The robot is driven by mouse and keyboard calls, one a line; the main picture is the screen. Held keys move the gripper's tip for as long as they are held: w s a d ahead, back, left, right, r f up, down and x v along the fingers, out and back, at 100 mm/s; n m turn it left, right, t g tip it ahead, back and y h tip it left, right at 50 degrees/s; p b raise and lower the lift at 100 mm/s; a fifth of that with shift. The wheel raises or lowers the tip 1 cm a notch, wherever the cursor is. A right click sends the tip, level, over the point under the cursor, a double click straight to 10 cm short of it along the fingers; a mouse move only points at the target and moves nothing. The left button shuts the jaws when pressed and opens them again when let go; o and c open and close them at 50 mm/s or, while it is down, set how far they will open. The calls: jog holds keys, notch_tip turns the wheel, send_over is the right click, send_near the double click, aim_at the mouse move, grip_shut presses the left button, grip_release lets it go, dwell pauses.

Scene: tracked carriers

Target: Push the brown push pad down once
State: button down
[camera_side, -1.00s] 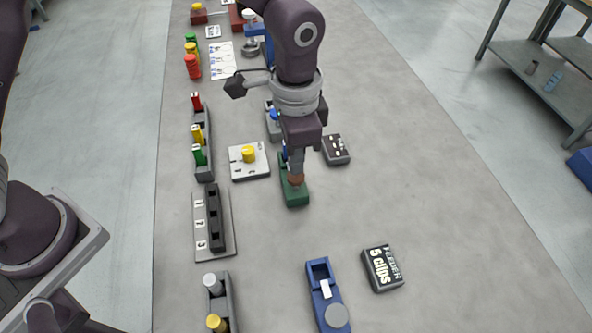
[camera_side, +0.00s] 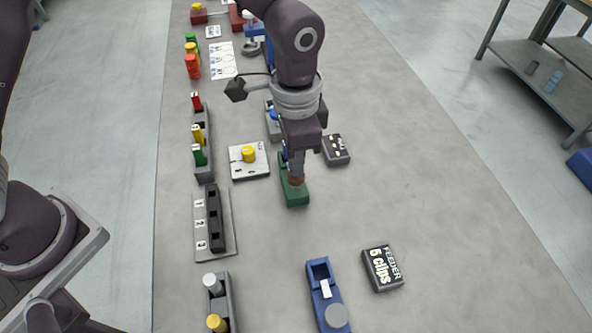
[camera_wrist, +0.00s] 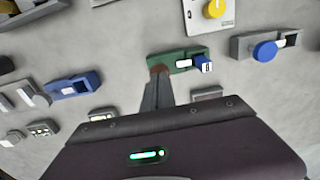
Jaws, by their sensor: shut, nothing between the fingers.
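The brown push pad (camera_side: 297,182) sits on the near end of a green block-shaped device (camera_side: 294,198). In the wrist view the pad (camera_wrist: 159,69) shows only as a brown edge at the left end of the green device (camera_wrist: 178,54), partly hidden by the fingers. My gripper (camera_side: 297,177) is shut and empty, pointing down. Its fingertips (camera_wrist: 157,80) are on top of the pad and look to be touching it. The device's other end holds a blue block (camera_wrist: 203,65) with a marked white face, beside a white strip (camera_wrist: 184,63).
A blue device with a grey pad (camera_side: 337,317) and a dark feeder box (camera_side: 382,268) stand nearer the camera. A white plate with a yellow knob (camera_side: 249,154) is left of the green device. A dark box (camera_side: 336,150) is right. The table's right side is clear.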

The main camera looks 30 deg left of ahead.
jog(key=shift+f, duration=1)
jog(key=shift+r, duration=2.3)
